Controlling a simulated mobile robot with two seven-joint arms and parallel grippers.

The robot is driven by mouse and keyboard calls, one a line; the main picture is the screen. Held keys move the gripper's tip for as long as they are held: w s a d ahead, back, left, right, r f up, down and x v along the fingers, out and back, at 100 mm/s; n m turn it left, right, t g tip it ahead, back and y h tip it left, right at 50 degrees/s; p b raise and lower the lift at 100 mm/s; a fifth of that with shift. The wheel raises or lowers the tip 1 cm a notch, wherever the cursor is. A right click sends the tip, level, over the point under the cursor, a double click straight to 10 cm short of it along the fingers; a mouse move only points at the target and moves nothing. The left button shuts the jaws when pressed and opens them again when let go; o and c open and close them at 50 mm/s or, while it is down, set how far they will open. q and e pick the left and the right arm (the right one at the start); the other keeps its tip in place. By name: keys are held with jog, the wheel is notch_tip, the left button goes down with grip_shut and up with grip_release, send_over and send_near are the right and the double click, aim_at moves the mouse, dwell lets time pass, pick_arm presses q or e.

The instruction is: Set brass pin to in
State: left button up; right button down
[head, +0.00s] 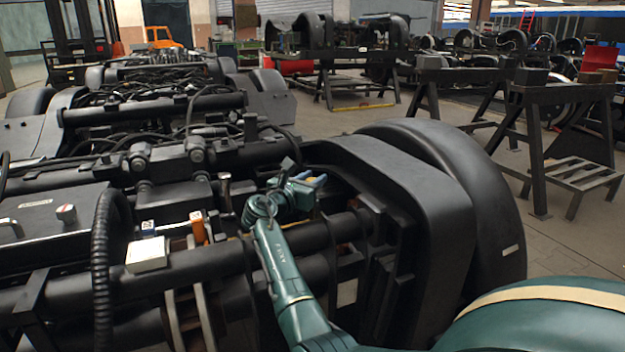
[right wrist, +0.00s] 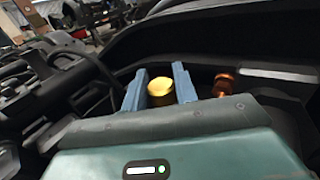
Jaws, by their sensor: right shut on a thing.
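The brass pin (right wrist: 160,88) shows in the right wrist view as a short yellow cylinder with a round top. It sits between the two blue fingers of my right gripper (right wrist: 159,88), which is shut on it. In the head view my right gripper (head: 312,182) reaches into the dark bogie frame (head: 340,150), beside the large black wheel cover. The pin cannot be made out in the head view, and its lower part is hidden in the wrist view. My left gripper is not in view.
A copper-coloured fitting (right wrist: 223,84) stands just right of the fingers. An orange-handled part (head: 198,228) and a white box (head: 146,254) lie on the bogie at left. A black corrugated hose (head: 101,250) rises nearby.

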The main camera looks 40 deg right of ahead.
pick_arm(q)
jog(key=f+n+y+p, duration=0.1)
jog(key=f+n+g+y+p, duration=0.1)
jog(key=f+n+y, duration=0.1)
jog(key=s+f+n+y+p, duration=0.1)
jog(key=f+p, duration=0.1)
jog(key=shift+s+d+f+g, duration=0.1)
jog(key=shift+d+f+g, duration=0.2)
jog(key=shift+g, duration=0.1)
pick_arm(e)
jog(key=w+a, duration=0.4)
jog(key=a, duration=0.9)
jog(key=shift+w+a, duration=0.2)
jog(key=shift+a, duration=0.2)
jog(key=c, duration=1.1)
grip_release()
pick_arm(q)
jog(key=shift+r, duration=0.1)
pick_arm(e)
jog(key=shift+r, duration=0.1)
